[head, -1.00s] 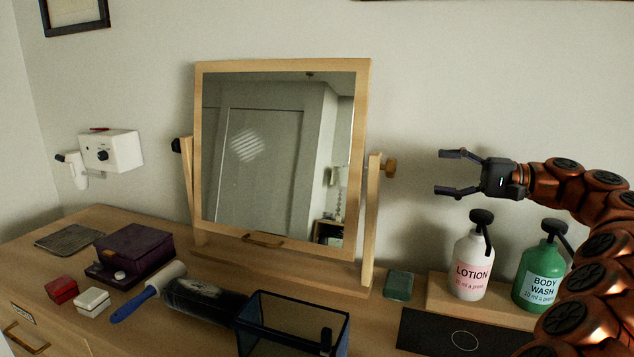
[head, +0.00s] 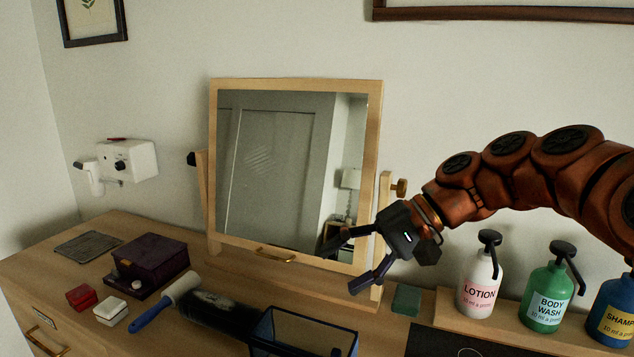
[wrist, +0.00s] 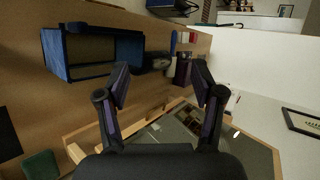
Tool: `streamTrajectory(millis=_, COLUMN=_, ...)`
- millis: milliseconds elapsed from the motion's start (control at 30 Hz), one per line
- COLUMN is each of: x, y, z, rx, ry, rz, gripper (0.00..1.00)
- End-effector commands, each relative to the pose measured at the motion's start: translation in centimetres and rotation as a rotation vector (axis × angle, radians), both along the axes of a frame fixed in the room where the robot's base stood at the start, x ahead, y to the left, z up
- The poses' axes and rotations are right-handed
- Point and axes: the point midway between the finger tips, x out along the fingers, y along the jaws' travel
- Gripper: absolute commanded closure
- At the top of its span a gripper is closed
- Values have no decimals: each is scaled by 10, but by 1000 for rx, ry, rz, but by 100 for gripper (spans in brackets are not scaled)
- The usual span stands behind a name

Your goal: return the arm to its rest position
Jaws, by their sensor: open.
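My arm reaches in from the right in the head view, curved over the pump bottles. My gripper (head: 362,262) is open and empty, in front of the lower right corner of the tilting mirror (head: 246,86). Its fingers point to the left and down. I cannot tell how far it is from the mirror frame. In the wrist view my gripper (wrist: 160,85) shows two spread fingers with nothing between them; the mirror (wrist: 262,150) lies beyond them.
The dresser top holds a dark open bin (head: 305,325), a lint roller (head: 150,312), a purple box (head: 150,258), and small red (head: 80,295) and white boxes (head: 111,311). Lotion (head: 478,285), body wash (head: 547,298) and shampoo bottles (head: 612,315) stand on a wooden riser at right. A hairdryer hangs on the wall (head: 95,178).

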Motion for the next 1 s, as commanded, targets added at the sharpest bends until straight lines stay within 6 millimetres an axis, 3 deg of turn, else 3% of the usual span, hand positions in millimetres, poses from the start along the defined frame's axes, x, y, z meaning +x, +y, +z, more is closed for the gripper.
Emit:
streamTrajectory(millis=33, x=-17, y=4, z=-7, rx=-50, ry=6, rz=18, gripper=33)
streamTrajectory(millis=167, x=-51, y=5, z=-32, rx=-180, ry=7, rz=45, gripper=33)
streamTrajectory(millis=367, x=-105, y=-10, z=-73, rx=-384, ry=10, rz=81, gripper=33)
streamTrajectory(millis=567, x=-155, y=-43, z=-111, rx=-590, ry=14, rz=108, gripper=33)
streamTrajectory(millis=800, x=-212, y=-97, z=-148, rx=-814, ry=29, rz=128, gripper=33)
streamTrajectory(millis=1000, x=-241, y=-129, z=-164, rx=-921, ry=43, rz=135, gripper=33)
